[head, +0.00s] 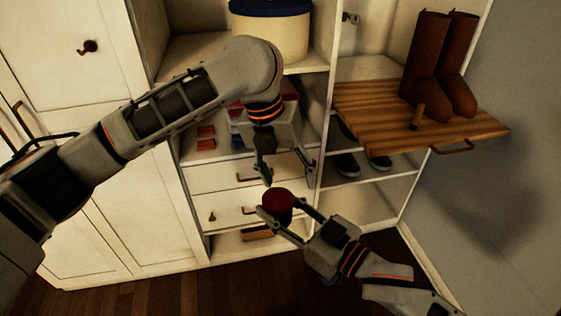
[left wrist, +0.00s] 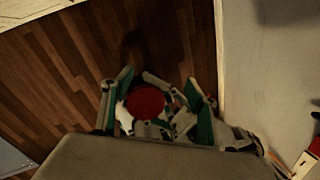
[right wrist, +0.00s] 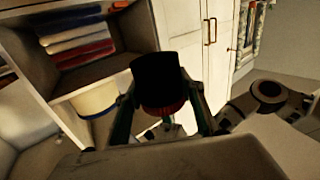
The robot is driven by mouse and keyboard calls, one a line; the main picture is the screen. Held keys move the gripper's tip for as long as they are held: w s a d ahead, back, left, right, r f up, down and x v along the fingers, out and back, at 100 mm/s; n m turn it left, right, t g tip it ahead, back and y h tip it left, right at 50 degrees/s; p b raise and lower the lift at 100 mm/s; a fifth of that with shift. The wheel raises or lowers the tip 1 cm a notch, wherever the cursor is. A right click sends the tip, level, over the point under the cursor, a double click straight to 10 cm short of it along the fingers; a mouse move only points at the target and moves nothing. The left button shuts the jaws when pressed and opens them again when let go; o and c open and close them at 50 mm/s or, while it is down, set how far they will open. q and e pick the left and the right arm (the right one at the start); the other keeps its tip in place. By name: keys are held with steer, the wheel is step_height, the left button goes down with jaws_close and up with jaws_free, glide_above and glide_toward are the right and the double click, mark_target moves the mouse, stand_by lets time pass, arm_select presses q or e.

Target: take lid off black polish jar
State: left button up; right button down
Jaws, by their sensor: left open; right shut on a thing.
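The polish jar (head: 277,201) has a round dark red top, and it also shows in the left wrist view (left wrist: 146,101). In the right wrist view its dark body (right wrist: 157,75) shows, with a red band at the lower edge. My right gripper (head: 280,208) is shut on the jar from its sides and holds it in the air before the drawers. My left gripper (head: 288,174) is open just above the jar, fingers pointing down. In the left wrist view the red top lies between its two fingers (left wrist: 152,88), with no contact visible.
Brown boots (head: 440,70) and a small brown item (head: 416,117) stand on a pull-out wooden board (head: 370,110) at the right. A round box (head: 272,32), small red items (head: 206,137) and dark shoes (head: 347,164) sit on the shelves. The floor (head: 190,296) in front is clear.

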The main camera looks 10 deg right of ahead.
mark_target(280, 197)
arm_select(q)
steer(key=s+r+m, duration=0.1)
steer(key=r+m, duration=0.1)
steer(key=s+a+r+m+y, duration=0.1)
steer(key=r+m, duration=0.1)
steer(key=s+r+m+y, duration=0.1)
steer(key=r+m, duration=0.1)
steer(key=shift+s+a+r+m, duration=0.15)
steer(key=shift+a+m, duration=0.1)
steer(key=shift+m, duration=0.05)
steer(key=shift+s+a+r+m+y, duration=0.3)
steer(key=shift+r+m+y, duration=0.1)
steer(key=shift+m, duration=0.2)
steer(key=shift+f, duration=3.9)
